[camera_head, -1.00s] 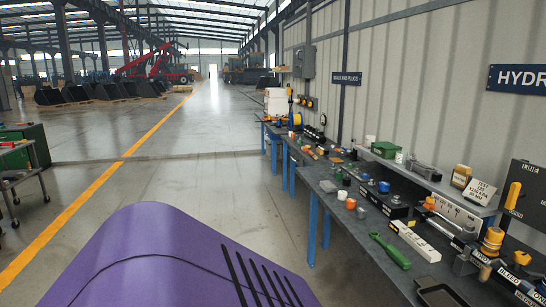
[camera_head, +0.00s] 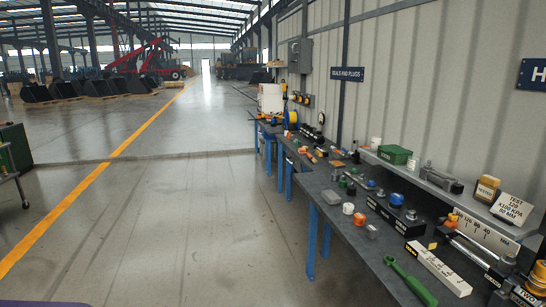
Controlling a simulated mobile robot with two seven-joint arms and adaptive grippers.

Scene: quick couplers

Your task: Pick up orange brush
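Small orange items lie on the long workbench (camera_head: 345,240) along the right wall. One orange piece (camera_head: 303,150) and another orange piece (camera_head: 337,163) lie on its far half. They are too small to tell which, if any, is the orange brush. Neither of my grippers is in view.
The bench holds a green wrench (camera_head: 410,281), a white cap (camera_head: 348,208), a blue-topped fitting (camera_head: 396,199) and a white bar (camera_head: 438,268). A raised shelf holds a green box (camera_head: 394,154). Open floor (camera_head: 190,230) lies left of the bench. A dark green cabinet (camera_head: 14,148) stands far left.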

